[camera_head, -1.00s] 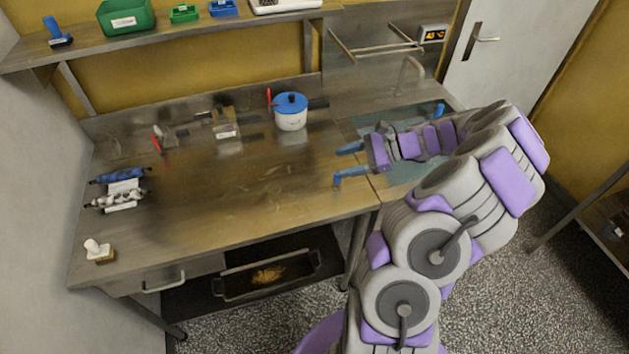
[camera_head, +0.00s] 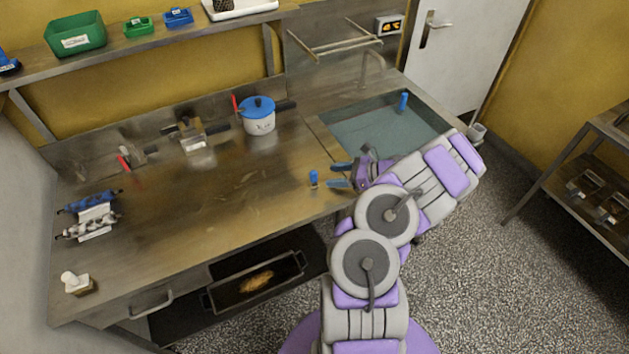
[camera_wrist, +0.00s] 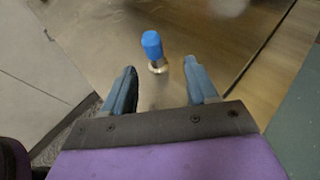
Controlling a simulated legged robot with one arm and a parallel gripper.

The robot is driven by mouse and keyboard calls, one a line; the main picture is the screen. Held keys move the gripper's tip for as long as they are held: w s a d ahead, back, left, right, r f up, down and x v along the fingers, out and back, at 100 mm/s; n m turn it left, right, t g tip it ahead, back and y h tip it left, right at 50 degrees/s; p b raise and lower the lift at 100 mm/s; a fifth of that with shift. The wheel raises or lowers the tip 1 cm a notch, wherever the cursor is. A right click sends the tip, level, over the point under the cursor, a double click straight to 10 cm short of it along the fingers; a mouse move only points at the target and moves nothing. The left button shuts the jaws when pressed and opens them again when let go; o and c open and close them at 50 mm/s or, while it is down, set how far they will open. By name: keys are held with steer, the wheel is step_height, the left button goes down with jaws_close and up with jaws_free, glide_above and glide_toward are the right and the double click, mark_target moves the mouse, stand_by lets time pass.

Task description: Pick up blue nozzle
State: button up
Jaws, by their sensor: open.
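A small blue nozzle (camera_head: 314,178) stands on the steel counter near its front edge. In the wrist view the blue nozzle (camera_wrist: 153,47) has a blue top and a metal base, and it stands ahead of the fingertips, roughly between their lines. My gripper (camera_head: 340,174) is open and empty, just to the right of the nozzle. In the wrist view my gripper (camera_wrist: 160,72) shows two blue-grey fingers wide apart, with nothing between them. A second blue upright piece (camera_head: 404,102) stands at the back of the sink; I cannot tell whether it is also a nozzle.
The sink (camera_head: 375,133) lies right of the nozzle. A white pot with a blue lid (camera_head: 259,117) stands at the back of the counter (camera_head: 230,200). Rollers (camera_head: 90,214) lie at the left. A rack (camera_head: 610,150) stands at the far right. The counter's middle is clear.

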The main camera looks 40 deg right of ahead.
mark_target(309, 183)
steer(key=x, duration=0.4)
steer(key=shift+a+r+b, duration=0.1)
steer(key=shift+a+b, duration=0.2)
steer(key=shift+b, duration=0.05)
steer(key=shift+w+a, duration=0.15)
steer(key=shift+a, duration=0.3)
steer(key=x, duration=0.1)
steer(key=b+x, duration=0.1)
steer(key=x, duration=0.1)
steer(key=shift+w+d+f+b, duration=0.1)
steer(key=shift+w+f+b, duration=0.25)
steer(key=shift+f, duration=0.05)
steer(key=shift+w+a+f, duration=0.15)
steer(key=shift+w+a, duration=0.1)
steer(key=shift+w, duration=0.15)
steer(key=shift+a, duration=0.2)
steer(key=shift+c, duration=0.2)
steer(key=shift+a, duration=0.1)
steer(key=shift+c, duration=0.8)
steer(key=shift+s+d, duration=0.1)
steer(key=shift+d, duration=0.1)
jaws_close()
